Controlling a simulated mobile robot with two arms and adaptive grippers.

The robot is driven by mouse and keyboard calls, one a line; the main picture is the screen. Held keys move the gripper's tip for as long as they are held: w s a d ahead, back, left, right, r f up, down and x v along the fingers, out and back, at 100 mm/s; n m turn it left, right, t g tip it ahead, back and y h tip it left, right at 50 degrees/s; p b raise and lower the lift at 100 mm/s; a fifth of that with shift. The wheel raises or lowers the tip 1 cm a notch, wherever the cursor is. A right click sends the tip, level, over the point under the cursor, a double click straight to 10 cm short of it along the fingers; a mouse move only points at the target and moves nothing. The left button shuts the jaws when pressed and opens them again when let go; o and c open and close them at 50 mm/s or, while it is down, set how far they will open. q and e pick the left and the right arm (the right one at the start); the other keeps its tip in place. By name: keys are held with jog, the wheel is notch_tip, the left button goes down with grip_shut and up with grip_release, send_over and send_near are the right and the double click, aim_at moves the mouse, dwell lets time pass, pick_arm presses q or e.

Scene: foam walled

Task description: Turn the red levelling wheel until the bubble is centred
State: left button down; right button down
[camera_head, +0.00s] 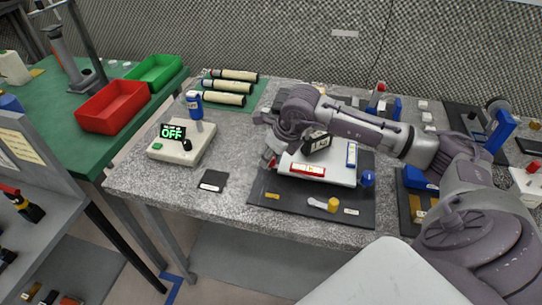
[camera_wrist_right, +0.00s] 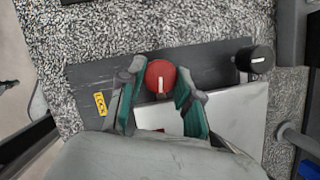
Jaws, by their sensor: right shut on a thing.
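The red levelling wheel (camera_wrist_right: 160,76) sits between the two fingers of my right gripper (camera_wrist_right: 160,92) in the right wrist view, with a white mark on its face. The fingers are shut on it from both sides. In the head view my right gripper (camera_head: 270,158) is at the left edge of the white levelling plate (camera_head: 319,178) and mostly covers the wheel. A red-framed vial (camera_head: 307,169) lies along the plate's front and a blue-framed vial (camera_head: 351,154) at its right; the bubbles are too small to tell. My left gripper is not in view.
A black knob (camera_wrist_right: 254,60) stands near the wheel. A box reading OFF (camera_head: 183,146) stands left.

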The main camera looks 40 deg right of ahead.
jog(key=shift+w+d+f+n+y+b, duration=0.1)
jog(key=shift+n+y+b, duration=0.3)
jog(key=shift+n+b, duration=0.7)
jog(key=shift+n+y+b, duration=0.4)
jog(key=shift+n+b, duration=0.15)
jog(key=shift+n, duration=0.35)
jog(key=shift+w+n+g+y+b, duration=0.1)
jog(key=shift+n+g+y+b, duration=0.3)
jog(key=shift+n, duration=0.75)
jog(key=shift+n+g+y+b, duration=0.2)
jog(key=shift+n+g+b, duration=0.3)
jog(key=shift+n, duration=0.65)
jog(key=shift+d+r, duration=0.1)
jog(key=shift+r, duration=0.1)
jog(key=c, duration=1.1)
grip_release()
jog(key=shift+o, duration=0.2)
jog(key=v, duration=1.2)
